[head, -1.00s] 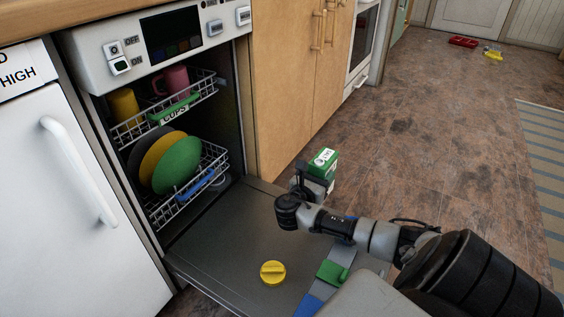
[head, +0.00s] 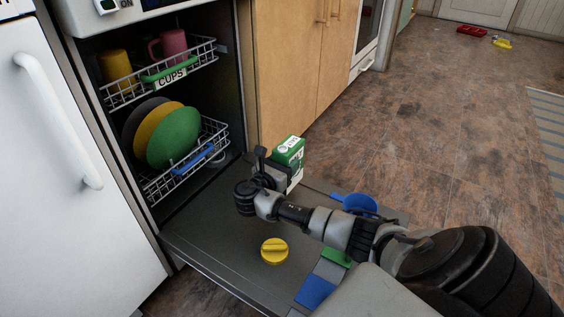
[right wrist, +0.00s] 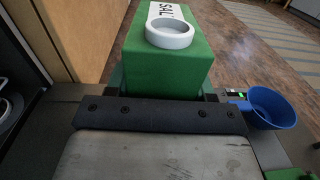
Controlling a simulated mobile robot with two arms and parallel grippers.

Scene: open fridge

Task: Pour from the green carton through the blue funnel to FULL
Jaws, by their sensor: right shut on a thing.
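The green carton (head: 289,152), with a white label, is held by my right gripper (head: 274,175) above the open dishwasher door (head: 215,240). In the right wrist view the carton (right wrist: 165,62) shows "SAL" and a pale round spout ring, and it fills the space beyond the gripper. The carton looks roughly upright in the head view. The blue funnel (head: 360,203) sits at the right part of the door, partly behind my right arm. It also shows right of the carton, apart from it, in the right wrist view (right wrist: 272,108). My left gripper is out of view.
A yellow cap (head: 274,251) lies on the door. A green piece (head: 337,257) and a blue piece (head: 316,291) are beside my arm. A small panel with a green light (right wrist: 235,94) is beside the funnel. Racks hold cups and plates (head: 174,138).

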